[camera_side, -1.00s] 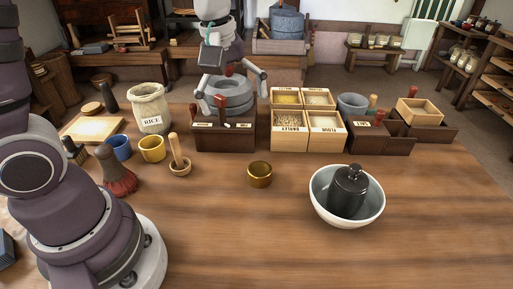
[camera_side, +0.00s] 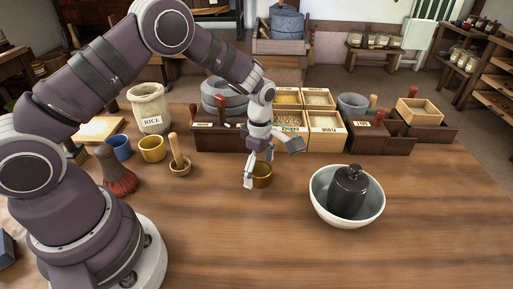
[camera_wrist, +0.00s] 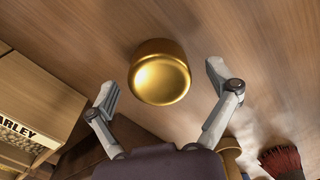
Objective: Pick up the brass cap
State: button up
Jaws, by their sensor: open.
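The brass cap (camera_side: 263,176) stands on the wooden table near its middle, and part of it is hidden behind my gripper in the side view. It also shows in the wrist view (camera_wrist: 160,74) as a round golden piece. My gripper (camera_side: 257,172) is open and low over the cap, pointing down. In the wrist view my gripper's two fingers (camera_wrist: 161,86) are spread wide to the left and right of the cap, with clear gaps on both sides. Nothing is held between them.
Grain boxes (camera_side: 325,134) stand behind. The table's front area is clear.

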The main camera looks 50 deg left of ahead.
jog(key=c, duration=1.2)
jog(key=shift+c, duration=0.2)
